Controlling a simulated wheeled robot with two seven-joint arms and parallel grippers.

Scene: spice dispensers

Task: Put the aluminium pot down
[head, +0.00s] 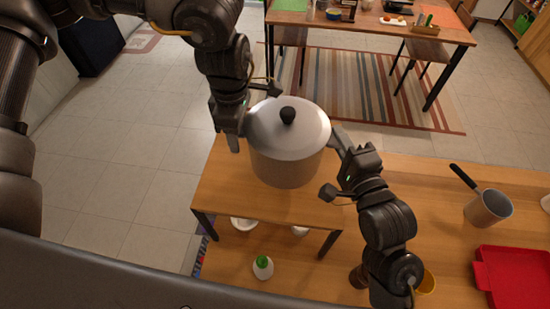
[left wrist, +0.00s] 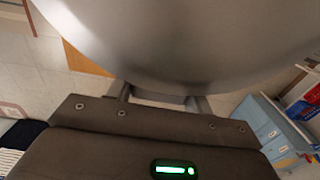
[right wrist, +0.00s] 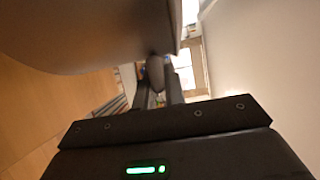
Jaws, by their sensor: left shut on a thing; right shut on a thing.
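The aluminium pot (head: 285,163), with a domed lid and black knob (head: 288,115), is upright over a small wooden table (head: 225,190). I cannot tell whether its base touches the tabletop. My left gripper (head: 240,130) is shut on the pot's left handle, and my right gripper (head: 338,143) is shut on the right handle. In the left wrist view the pot wall (left wrist: 190,40) fills the top above the fingers (left wrist: 162,97). In the right wrist view the pot (right wrist: 80,35) lies at upper left, with its handle between the fingers (right wrist: 157,75).
A wooden counter at right (head: 440,230) holds a saucepan (head: 488,208) and a red tray (head: 515,275). A green-capped bottle (head: 263,267) and a white dish (head: 243,224) are lower, near the small table. A dining table (head: 350,30) stands behind, beyond a striped rug (head: 345,90).

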